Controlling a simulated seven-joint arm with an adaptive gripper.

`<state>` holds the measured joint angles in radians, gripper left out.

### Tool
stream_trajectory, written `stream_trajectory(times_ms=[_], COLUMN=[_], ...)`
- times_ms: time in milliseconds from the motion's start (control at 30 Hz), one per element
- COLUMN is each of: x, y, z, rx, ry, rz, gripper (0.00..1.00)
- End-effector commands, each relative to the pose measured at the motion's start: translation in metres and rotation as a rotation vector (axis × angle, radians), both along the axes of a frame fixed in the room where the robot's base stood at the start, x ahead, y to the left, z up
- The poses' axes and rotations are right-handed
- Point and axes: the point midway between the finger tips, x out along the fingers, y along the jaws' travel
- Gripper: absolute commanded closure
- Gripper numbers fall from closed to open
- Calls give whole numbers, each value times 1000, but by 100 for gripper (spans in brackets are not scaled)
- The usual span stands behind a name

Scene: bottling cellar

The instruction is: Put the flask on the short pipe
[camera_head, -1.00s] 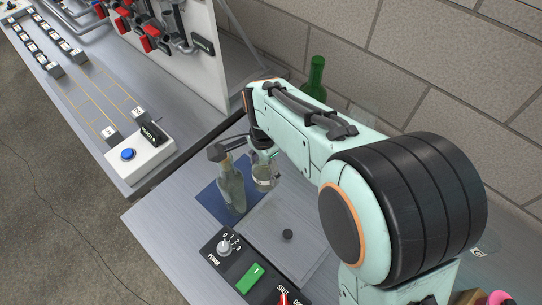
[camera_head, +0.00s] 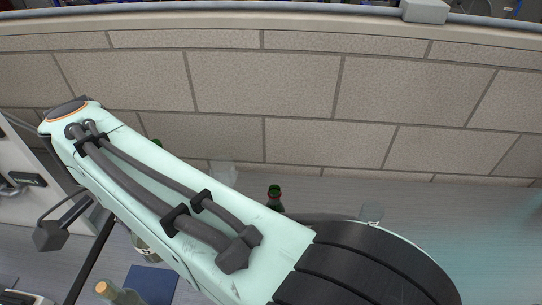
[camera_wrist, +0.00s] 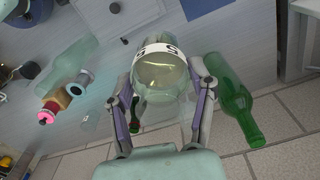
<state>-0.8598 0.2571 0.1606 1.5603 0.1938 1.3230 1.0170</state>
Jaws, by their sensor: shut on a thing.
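My gripper (camera_wrist: 165,105) is shut on the flask (camera_wrist: 160,78), a clear round glass with yellowish liquid and a white band with dark marks. The fingers press on both sides of it in the wrist view, and it looks held clear of the bench. In the head view my arm hides most of the gripper. A short grey ring-ended cylinder (camera_wrist: 78,88), which looks like the short pipe, is left of the flask in the wrist view. It is apart from the flask. I cannot make out a pipe in the head view.
A green bottle (camera_wrist: 236,108) is close right of my gripper in the wrist view. A pale clear bottle (camera_wrist: 66,66) and a pink-knobbed piece (camera_wrist: 46,116) are left. In the head view a dark green bottle (camera_head: 274,198) stands behind my arm, and a blue mat (camera_head: 152,284) lies lower left.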

Motion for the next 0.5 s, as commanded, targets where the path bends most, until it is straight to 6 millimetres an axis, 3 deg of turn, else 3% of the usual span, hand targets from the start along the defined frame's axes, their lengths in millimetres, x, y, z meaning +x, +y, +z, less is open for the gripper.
stream_trajectory(times_ms=[167, 267, 400, 500], x=[19, 29, 34, 23], y=[-44, -81, -150, -207], z=[8, 13, 18, 19], rx=[-4, -8, -14, -16], ry=[-9, -14, -20, -20], rz=[-106, -194, -364, -519], gripper=[85, 85, 85, 85])
